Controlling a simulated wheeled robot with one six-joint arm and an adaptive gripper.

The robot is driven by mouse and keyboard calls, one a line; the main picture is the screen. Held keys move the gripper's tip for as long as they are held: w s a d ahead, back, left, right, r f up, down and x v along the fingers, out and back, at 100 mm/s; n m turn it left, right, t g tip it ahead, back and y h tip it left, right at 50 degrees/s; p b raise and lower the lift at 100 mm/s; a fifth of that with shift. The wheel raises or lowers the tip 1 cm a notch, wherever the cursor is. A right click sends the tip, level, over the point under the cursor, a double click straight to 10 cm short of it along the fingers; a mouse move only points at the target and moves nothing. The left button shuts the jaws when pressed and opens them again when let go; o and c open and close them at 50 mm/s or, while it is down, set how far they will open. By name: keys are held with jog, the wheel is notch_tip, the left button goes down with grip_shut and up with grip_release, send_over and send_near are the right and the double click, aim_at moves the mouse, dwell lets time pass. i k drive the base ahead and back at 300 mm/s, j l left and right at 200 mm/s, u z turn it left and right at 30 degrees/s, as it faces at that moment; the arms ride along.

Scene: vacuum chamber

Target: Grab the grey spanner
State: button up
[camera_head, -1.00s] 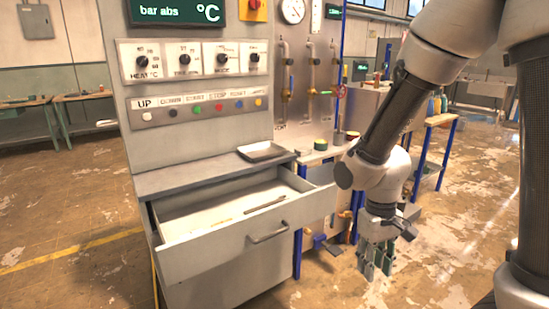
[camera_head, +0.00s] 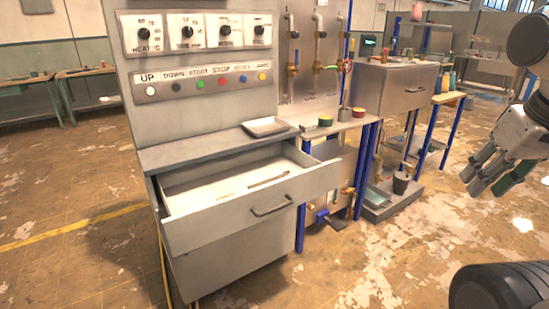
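A thin grey spanner (camera_head: 268,180) lies in the open drawer (camera_head: 205,206) of the grey control cabinet, toward the drawer's right side. A second thin tan item (camera_head: 228,195) lies in the drawer to its left; it is too small to make out. My gripper (camera_head: 489,180) is at the right of the view, well away from the drawer, over open floor. Its fingers point down and to the left. I see nothing between the fingers, but they are partly overlapped, and I cannot tell how far they are apart.
A shallow metal tray (camera_head: 266,127) sits on the cabinet ledge above the drawer. A bench with small coloured tins (camera_head: 325,121) and blue legs stands to the right. The drawer front with its handle (camera_head: 272,207) juts out. Floor in front is clear.

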aim_at(285, 173)
jog(key=i+l+u, duration=0.1)
jog(key=i+u, duration=0.3)
jog(key=i+l+u, duration=0.75)
jog(key=i+j, duration=0.1)
